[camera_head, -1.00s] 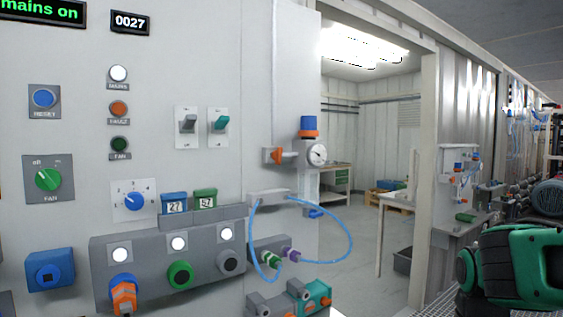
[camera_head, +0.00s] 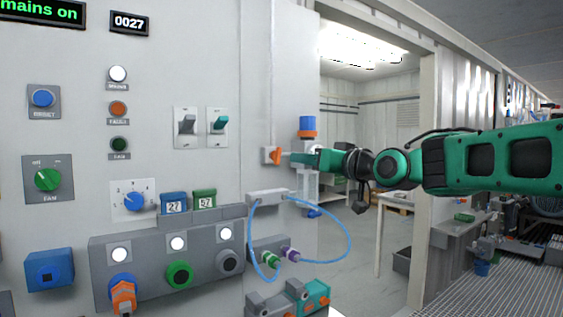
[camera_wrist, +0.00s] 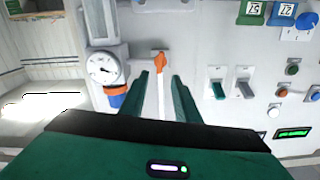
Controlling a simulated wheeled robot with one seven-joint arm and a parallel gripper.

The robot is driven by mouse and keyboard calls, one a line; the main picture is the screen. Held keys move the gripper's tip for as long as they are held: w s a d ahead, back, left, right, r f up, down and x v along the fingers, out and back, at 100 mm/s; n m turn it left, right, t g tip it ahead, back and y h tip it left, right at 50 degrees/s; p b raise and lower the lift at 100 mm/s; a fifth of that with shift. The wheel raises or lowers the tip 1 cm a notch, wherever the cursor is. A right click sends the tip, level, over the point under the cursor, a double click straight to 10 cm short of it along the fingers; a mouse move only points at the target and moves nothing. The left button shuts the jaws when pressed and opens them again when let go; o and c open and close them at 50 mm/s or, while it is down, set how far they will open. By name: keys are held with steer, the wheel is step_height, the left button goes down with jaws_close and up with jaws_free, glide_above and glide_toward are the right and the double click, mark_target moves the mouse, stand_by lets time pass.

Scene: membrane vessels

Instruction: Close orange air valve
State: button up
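The orange air valve (camera_head: 275,156) is a small orange handle on a grey fitting, on the wall panel near its right edge. It also shows in the wrist view (camera_wrist: 158,62), upside down, just beyond and between my fingertips. My gripper (camera_head: 291,158) reaches in from the right, its tips close to the handle in the head view. In the wrist view my gripper (camera_wrist: 162,76) has its two green fingers apart with nothing between them. I cannot tell whether a finger touches the handle.
A pressure gauge (camera_wrist: 103,67) and a regulator with a blue and orange cap (camera_head: 308,127) are right beside the valve. Two toggle switches (camera_head: 187,125) are to its left. A blue hose (camera_head: 350,240) loops below. A doorway opens behind my arm.

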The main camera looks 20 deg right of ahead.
mark_target(280, 156)
steer(key=x, duration=1)
steer(key=shift+w+f, duration=0.1)
steer(key=shift+w, duration=0.15)
steer(key=c, duration=0.7)
